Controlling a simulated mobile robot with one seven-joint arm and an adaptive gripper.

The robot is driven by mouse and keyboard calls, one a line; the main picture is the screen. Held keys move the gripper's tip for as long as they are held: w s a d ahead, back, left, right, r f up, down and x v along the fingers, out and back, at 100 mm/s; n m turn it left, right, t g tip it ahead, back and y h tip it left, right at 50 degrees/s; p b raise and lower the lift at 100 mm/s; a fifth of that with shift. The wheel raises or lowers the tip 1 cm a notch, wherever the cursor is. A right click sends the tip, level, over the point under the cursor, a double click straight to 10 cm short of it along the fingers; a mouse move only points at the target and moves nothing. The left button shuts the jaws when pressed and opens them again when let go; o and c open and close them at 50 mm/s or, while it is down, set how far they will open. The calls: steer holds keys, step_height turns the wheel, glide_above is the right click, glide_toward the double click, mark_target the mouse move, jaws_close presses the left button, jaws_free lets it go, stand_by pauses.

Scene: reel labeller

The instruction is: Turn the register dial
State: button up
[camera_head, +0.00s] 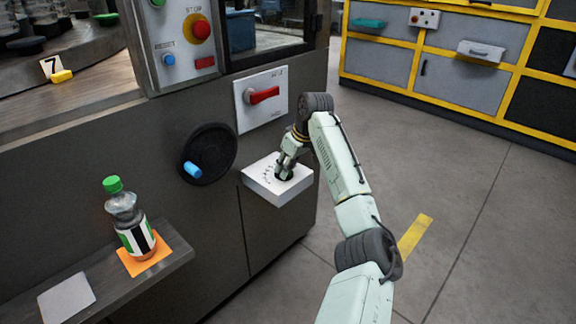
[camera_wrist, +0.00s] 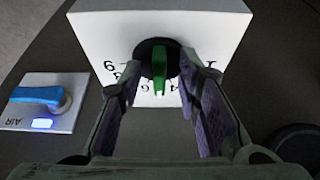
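The register dial (camera_wrist: 160,66) has a black round base and a green bar knob, on the face of a white box (camera_wrist: 95,25) with black numbers around it. In the head view the white box (camera_head: 275,195) sticks out from the dark machine front. My gripper (camera_head: 284,172) is over the box there and hides most of the dial. In the wrist view my gripper (camera_wrist: 160,85) is open, with one finger on each side of the green knob. A gap shows between each finger and the knob. The fingers cover some of the numbers.
A blue AIR lever (camera_wrist: 38,97) sits beside the box in the wrist view. Above the box are a red-handled switch (camera_head: 264,95) and a STOP button (camera_head: 201,28). A black handwheel (camera_head: 212,150) is to the left. A bottle (camera_head: 131,222) stands on a shelf.

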steer(key=shift+c, duration=0.3)
jaws_close()
stand_by(0.3)
